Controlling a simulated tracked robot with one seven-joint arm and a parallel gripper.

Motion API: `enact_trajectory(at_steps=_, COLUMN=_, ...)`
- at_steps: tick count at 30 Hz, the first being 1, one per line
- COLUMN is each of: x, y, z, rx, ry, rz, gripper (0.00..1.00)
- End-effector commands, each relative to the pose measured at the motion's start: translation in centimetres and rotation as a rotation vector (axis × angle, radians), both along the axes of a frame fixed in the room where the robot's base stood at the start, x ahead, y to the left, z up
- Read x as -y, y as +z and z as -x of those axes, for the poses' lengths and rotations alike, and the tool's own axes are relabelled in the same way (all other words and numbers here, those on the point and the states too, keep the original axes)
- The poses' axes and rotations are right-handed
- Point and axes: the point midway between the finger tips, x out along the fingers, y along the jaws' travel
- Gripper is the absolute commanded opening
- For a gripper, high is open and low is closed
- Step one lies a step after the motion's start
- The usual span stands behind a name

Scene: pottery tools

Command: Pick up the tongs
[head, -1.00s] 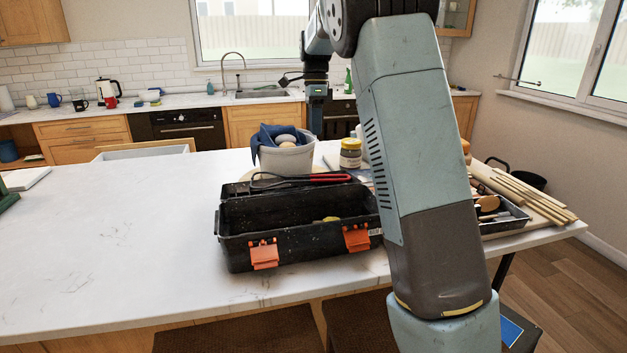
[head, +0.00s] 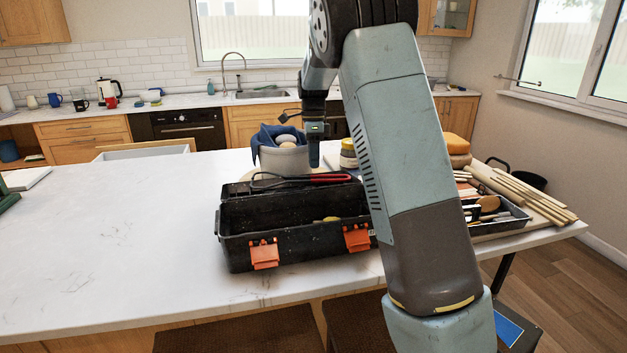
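The tongs (head: 327,178), with red handles and a dark wire loop at the left end, lie across the back part of a black toolbox (head: 240,243). My gripper (head: 314,163) points down just above the red handles in the picture, with a small gap between. It shows edge-on as one narrow dark shape, so its opening cannot be seen. Nothing shows held in it.
A pale pot (head: 283,160) with a blue cloth stands behind the toolbox. A jar (head: 348,153) is right of my gripper, partly behind my arm. A tool tray (head: 502,222) and wooden sticks (head: 535,198) lie at right. The left worktop (head: 110,245) is mostly clear.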

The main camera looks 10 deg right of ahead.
Motion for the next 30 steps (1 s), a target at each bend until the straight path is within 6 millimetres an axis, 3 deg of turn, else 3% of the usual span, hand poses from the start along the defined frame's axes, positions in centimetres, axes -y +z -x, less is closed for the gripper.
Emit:
enact_trajectory(at_steps=9, x=0.1, y=-4.0, z=0.6, rx=-0.002, ry=-0.001, rz=0.000, gripper=0.24)
enact_trajectory(at_steps=19, x=0.1, y=-4.6, z=0.7, rx=-0.001, ry=-0.001, rz=0.000, gripper=0.24)
enact_trajectory(at_steps=27, x=0.1, y=-4.5, z=0.7, rx=-0.001, ry=-0.001, rz=0.000, gripper=0.00)
enact_trajectory(at_steps=30, x=0.1, y=-4.5, z=0.7, rx=-0.001, ry=-0.001, rz=0.000, gripper=0.00)
